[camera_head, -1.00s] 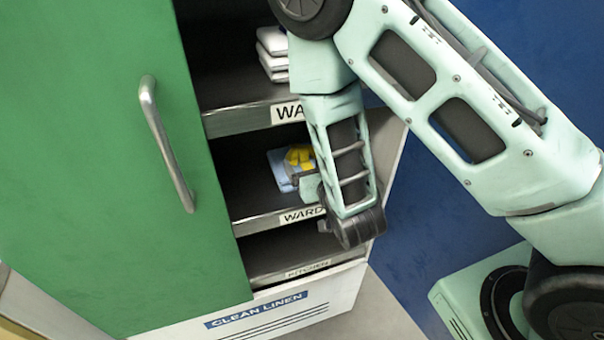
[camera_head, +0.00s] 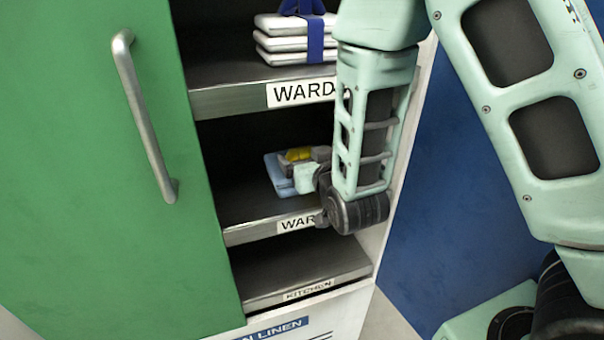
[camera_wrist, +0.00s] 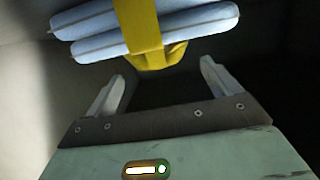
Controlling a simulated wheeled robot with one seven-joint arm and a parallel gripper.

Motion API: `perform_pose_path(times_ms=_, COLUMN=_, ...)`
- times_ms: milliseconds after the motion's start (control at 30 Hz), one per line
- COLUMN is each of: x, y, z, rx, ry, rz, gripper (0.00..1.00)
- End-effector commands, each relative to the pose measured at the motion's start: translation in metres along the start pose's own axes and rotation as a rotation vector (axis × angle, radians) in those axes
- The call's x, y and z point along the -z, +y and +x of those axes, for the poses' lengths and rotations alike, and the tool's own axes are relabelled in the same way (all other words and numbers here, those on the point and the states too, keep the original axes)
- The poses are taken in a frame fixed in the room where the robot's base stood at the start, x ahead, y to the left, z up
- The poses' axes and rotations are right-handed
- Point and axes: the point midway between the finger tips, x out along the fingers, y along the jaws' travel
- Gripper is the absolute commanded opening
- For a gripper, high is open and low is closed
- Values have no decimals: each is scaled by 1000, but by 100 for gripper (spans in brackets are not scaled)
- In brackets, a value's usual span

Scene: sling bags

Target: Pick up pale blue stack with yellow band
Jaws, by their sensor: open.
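The pale blue stack (camera_head: 277,171) lies on the middle shelf of the cabinet in the head view, partly hidden by my gripper and wrist. Its yellow band (camera_head: 297,154) shows on top. In the wrist view, the stack (camera_wrist: 199,28) is at the top of the picture, with the yellow band (camera_wrist: 138,27) around it and a yellow loop hanging toward the jaws. My gripper (camera_wrist: 160,82) is open, its two fingers spread on either side below the band. Nothing is between the fingertips, and the stack appears just beyond them.
A white stack with a blue band (camera_head: 285,45) sits on the upper shelf. The bottom shelf (camera_head: 290,263) looks empty. A green door (camera_head: 80,200) with a metal handle (camera_head: 145,120) covers the cabinet's left side. Shelf lips (camera_head: 245,100) border the openings closely.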

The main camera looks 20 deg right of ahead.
Motion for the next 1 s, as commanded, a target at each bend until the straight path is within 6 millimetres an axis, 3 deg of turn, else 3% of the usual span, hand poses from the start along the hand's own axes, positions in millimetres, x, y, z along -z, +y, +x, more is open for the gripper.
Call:
perform_pose_path(times_ms=300, x=-3, y=2, z=43, rx=-2, ry=1, rz=1, gripper=89)
perform_pose_path(times_ms=600, x=-4, y=2, z=50, rx=-1, ry=0, rz=0, gripper=89)
perform_pose_path(times_ms=633, x=-4, y=2, z=50, rx=-1, ry=0, rz=0, gripper=86)
perform_pose_path(times_ms=867, x=-4, y=2, z=49, rx=-1, ry=0, rz=0, gripper=22)
perform_pose_path(times_ms=1000, x=-2, y=2, z=50, rx=-1, ry=3, rz=1, gripper=20)
